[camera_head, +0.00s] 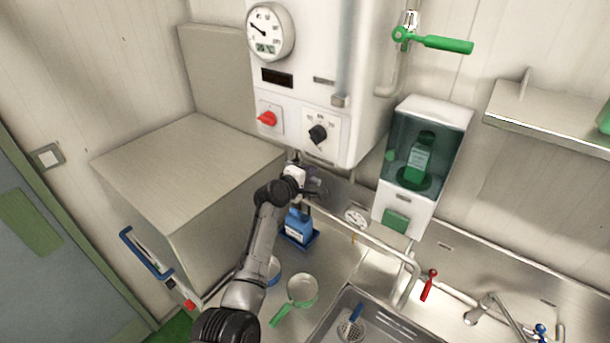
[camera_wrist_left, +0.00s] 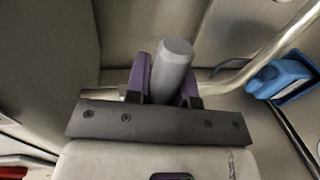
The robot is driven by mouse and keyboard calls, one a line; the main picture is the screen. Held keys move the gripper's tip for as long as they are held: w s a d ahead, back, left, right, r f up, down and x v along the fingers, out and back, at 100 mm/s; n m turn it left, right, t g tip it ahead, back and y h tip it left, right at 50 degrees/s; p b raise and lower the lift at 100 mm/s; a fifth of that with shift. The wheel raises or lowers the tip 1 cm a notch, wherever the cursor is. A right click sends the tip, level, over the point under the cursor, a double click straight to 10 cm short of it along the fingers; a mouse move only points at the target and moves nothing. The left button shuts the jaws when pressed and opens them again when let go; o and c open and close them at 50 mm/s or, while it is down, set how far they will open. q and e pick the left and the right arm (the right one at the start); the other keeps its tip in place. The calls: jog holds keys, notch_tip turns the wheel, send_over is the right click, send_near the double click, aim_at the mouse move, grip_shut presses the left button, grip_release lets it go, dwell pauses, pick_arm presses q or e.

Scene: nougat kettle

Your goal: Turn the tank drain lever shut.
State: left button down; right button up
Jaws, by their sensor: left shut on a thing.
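The white tank (camera_head: 310,75) hangs on the wall with a dial and knobs on its front. My left gripper (camera_head: 314,186) is just below the tank's lower edge. In the left wrist view my left gripper's purple fingers (camera_wrist_left: 163,90) are shut on a grey cylindrical handle (camera_wrist_left: 173,66), which I take for the drain lever. The handle sticks out beyond the fingers. In the head view my gripper hides most of it, so its turn angle cannot be read there.
A blue bottle (camera_head: 299,226) in a blue tray stands below the gripper. A metal pipe (camera_head: 375,243) runs right towards a red lever (camera_head: 429,284) by the sink (camera_head: 345,301). A large steel box (camera_head: 185,175) is at left. A green-handled valve (camera_head: 445,43) is high at right.

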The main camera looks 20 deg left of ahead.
dwell(0.4)
pick_arm(q)
jog(key=c, duration=1)
grip_release()
jog(key=b+v, duration=0.2)
jog(key=v, duration=1.1)
jog(key=shift+s+r, duration=0.15)
jog(key=shift+s, duration=0.25)
